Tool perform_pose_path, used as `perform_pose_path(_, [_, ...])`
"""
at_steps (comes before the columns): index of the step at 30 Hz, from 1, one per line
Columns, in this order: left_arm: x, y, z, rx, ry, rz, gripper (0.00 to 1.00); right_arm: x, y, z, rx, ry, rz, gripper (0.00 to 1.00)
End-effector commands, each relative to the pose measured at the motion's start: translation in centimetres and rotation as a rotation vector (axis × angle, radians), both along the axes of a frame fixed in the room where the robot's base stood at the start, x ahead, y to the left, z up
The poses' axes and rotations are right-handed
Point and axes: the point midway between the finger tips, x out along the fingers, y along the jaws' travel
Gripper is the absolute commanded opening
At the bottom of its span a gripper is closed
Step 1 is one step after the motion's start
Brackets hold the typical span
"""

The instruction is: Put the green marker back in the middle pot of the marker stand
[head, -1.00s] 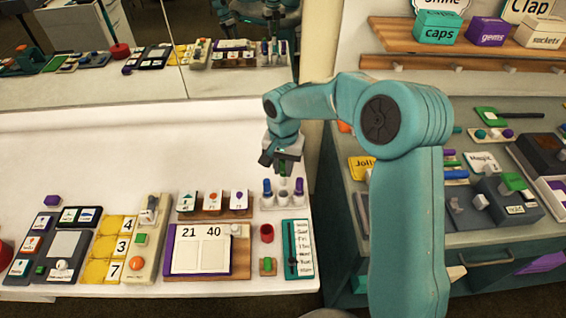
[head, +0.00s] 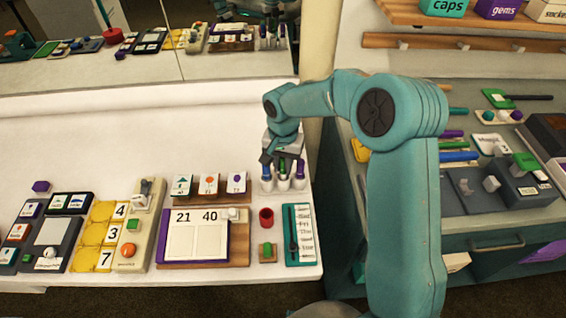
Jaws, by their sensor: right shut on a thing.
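The white marker stand (head: 284,185) is near the right end of the white counter, with a row of three pots. A blue marker (head: 267,169) stands upright in the left pot and a purple marker (head: 300,168) in the right pot. My right gripper (head: 283,160) points down over the middle pot, shut on the green marker (head: 283,168). The green marker is upright, its lower end at the mouth of the middle pot; I cannot tell how deep it sits. The jaws hide its upper part. My left gripper is not in view.
Picture cards (head: 209,186) and a "21 40" board (head: 196,235) are left. A mirror is behind; a cluttered cabinet (head: 470,205) is right.

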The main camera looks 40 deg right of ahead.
Motion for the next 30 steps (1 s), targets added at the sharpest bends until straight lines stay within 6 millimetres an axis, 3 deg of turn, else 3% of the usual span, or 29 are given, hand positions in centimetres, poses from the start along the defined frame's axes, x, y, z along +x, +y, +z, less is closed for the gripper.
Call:
perform_pose_path(4, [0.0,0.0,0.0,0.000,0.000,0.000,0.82,0.0,0.0,0.0,0.000,0.000,0.000,0.00])
perform_pose_path(5, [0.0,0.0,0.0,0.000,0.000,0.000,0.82,0.0,0.0,0.0,0.000,0.000,0.000,0.25])
perform_pose_path(6, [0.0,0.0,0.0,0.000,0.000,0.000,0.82,0.0,0.0,0.0,0.000,0.000,0.000,0.38])
perform_pose_path(8, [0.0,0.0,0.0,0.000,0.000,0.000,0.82,0.0,0.0,0.0,0.000,0.000,0.000,0.51])
perform_pose_path(16, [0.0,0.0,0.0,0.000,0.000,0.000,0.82,0.0,0.0,0.1,0.000,0.000,0.000,0.51])
perform_pose_path(20, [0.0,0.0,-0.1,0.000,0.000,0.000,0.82,0.1,0.0,1.1,0.000,-0.003,-0.001,0.51])
perform_pose_path(23, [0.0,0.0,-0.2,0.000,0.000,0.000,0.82,0.1,0.0,3.0,-0.001,-0.006,0.000,0.51])
perform_pose_path(30, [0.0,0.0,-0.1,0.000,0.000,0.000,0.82,0.1,0.0,9.6,-0.001,-0.006,0.001,0.51])
